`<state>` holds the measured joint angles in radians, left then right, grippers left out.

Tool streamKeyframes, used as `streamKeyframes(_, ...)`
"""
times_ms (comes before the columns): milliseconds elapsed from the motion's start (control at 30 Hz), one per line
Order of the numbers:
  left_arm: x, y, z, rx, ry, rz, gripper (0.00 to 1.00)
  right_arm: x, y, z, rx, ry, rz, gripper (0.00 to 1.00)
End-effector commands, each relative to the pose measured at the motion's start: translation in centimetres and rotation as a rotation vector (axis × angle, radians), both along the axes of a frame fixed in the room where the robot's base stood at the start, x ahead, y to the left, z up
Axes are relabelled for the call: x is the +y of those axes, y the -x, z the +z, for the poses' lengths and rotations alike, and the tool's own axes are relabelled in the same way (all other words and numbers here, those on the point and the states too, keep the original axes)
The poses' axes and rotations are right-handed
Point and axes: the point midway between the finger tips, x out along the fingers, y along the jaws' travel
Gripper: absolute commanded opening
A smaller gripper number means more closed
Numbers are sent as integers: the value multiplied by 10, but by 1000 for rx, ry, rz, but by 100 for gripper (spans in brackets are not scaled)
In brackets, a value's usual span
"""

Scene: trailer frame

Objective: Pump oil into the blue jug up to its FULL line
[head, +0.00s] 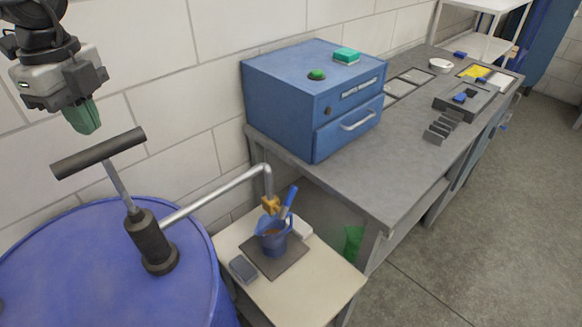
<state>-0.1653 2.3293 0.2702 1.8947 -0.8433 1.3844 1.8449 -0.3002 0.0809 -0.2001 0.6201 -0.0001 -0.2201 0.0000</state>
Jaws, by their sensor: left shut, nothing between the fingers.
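The blue jug (273,239) stands upright on a dark mat (292,259) on a small pale stand. Brown oil shows inside the jug; its level against the FULL line is too small to read. A brass nozzle (270,203) at the end of the grey spout pipe (215,193) hangs over the jug. The hand pump (150,240) stands on the blue drum (60,262), its dark T-handle (98,153) raised on a metal rod. My left gripper (86,120) is shut and empty, above the handle and apart from it. My right gripper is out of view.
A small grey block (243,269) lies on the pale stand (322,292) beside the mat. The grey workbench (395,185) on the right carries a blue cabinet (290,100) and several small parts. Floor at the right is clear.

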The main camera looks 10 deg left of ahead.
Motion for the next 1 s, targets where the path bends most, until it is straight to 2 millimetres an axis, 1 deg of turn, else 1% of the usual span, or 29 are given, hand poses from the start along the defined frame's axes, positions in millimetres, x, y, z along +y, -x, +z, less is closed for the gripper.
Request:
streamKeyframes(533,0,0,-1,0,0,0,0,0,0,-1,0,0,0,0)
streamKeyframes(1000,0,0,-23,0,0,0,0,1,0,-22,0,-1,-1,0)
